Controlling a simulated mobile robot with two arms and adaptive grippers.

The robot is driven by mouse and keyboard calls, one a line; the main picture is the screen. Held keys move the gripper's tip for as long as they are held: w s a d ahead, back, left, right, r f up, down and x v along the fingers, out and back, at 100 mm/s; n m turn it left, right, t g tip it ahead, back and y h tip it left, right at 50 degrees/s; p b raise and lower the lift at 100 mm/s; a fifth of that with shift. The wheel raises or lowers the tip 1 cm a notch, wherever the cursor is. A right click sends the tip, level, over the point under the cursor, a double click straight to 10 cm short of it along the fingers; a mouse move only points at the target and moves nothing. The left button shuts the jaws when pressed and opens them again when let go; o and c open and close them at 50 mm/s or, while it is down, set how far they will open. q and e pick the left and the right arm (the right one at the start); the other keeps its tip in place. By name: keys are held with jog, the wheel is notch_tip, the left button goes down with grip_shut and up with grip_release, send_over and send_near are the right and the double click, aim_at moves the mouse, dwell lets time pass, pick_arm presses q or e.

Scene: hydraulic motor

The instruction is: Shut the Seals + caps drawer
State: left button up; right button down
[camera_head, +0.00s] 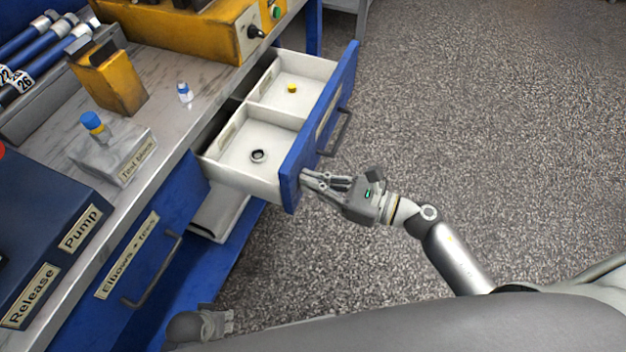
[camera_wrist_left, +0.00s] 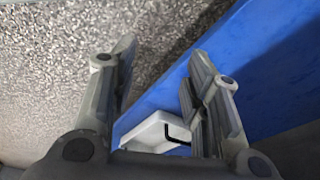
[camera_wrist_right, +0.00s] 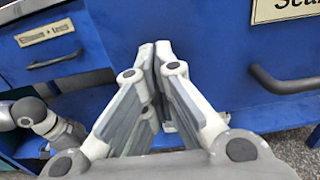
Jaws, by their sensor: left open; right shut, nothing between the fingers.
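The Seals + caps drawer (camera_head: 290,165) stands pulled out from the blue bench, with two white compartments. One holds a black ring (camera_head: 258,155), the other a small yellow cap (camera_head: 292,88). In the right wrist view its blue front (camera_wrist_right: 225,60) shows a partly cut-off label (camera_wrist_right: 285,8) and a dark handle (camera_wrist_right: 285,80). My right gripper (camera_head: 304,180) is shut and empty, its fingertips at the near end of the drawer front; I cannot tell whether they touch. My left gripper (camera_wrist_left: 160,65) is open and empty, low beside the bench; in the head view it is partly hidden.
The closed Elbows + tees drawer (camera_head: 140,260) is to the left, its handle (camera_head: 155,270) sticking out. A white tray (camera_head: 220,215) shows below the open drawer. The bench top (camera_head: 190,115) holds a test block (camera_head: 112,150). The speckled floor at right is clear.

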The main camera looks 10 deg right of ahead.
aim_at(224, 152)
jog(key=x, duration=1.1)
jog(key=shift+w+a, duration=0.25)
jog(key=shift+a, duration=0.05)
jog(key=b+x, duration=0.1)
jog(key=x, duration=0.6)
jog(key=shift+w+a, duration=0.45)
jog(key=shift+a, duration=0.2)
pick_arm(q)
jog(key=r, duration=0.3)
jog(key=shift+w+d+r, duration=0.2)
jog(key=shift+w+r, duration=0.1)
jog(key=shift+w, duration=0.05)
pick_arm(e)
jog(key=shift+r, duration=0.15)
jog(key=shift+r, duration=0.1)
